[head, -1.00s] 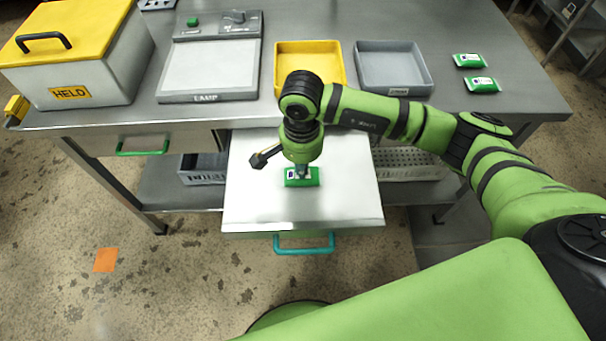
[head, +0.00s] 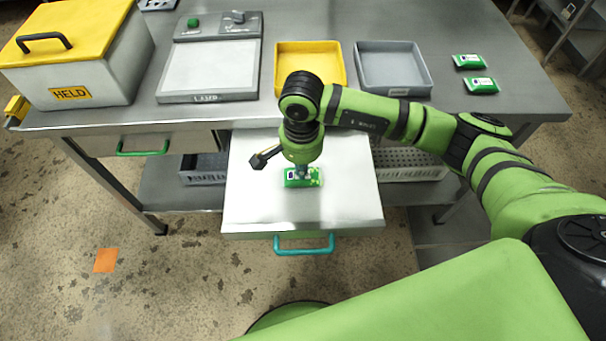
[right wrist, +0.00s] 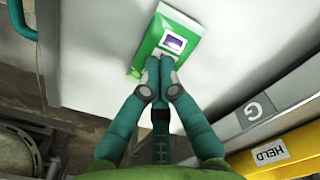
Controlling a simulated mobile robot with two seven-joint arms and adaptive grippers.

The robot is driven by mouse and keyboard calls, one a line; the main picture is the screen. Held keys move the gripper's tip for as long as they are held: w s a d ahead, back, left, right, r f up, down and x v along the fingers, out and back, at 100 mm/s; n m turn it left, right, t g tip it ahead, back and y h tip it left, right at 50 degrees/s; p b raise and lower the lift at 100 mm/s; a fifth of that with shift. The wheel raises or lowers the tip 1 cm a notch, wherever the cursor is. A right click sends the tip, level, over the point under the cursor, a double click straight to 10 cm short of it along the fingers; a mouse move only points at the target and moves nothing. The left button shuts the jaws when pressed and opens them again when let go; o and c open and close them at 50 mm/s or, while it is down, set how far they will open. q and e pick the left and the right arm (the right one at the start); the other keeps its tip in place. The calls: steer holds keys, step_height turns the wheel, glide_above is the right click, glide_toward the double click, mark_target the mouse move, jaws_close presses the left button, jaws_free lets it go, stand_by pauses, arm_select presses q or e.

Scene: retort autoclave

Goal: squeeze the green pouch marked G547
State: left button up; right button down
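A green pouch (head: 292,183) with a white end and a dark label lies flat on the pulled-out pale drawer top (head: 345,205). Its marking is too small to read. My right gripper (head: 302,171) points straight down at it. In the right wrist view its two teal fingers (right wrist: 160,64) are together, with their tips over or against the pouch (right wrist: 182,34) beside its label. I cannot tell how hard they touch it. Pale specks show on the pouch's right part in the head view. My left gripper is not in view.
A lamp panel (head: 210,70), a yellow tray (head: 310,47) and a grey tray (head: 393,45) stand on the table behind. Two more green pouches (head: 468,61) (head: 481,85) lie at right. A box marked HELD (head: 95,93) stands at left. The drawer has a teal handle (head: 304,250).

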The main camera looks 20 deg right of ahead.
steer(key=shift+d+r+p, duration=0.1)
steer(key=shift+r+p, duration=0.55)
steer(key=shift+r, duration=0.25)
step_height(320, 180, up, 6)
steer(key=p, duration=0.2)
steer(key=shift+p, duration=0.3)
steer(key=shift+f, duration=0.1)
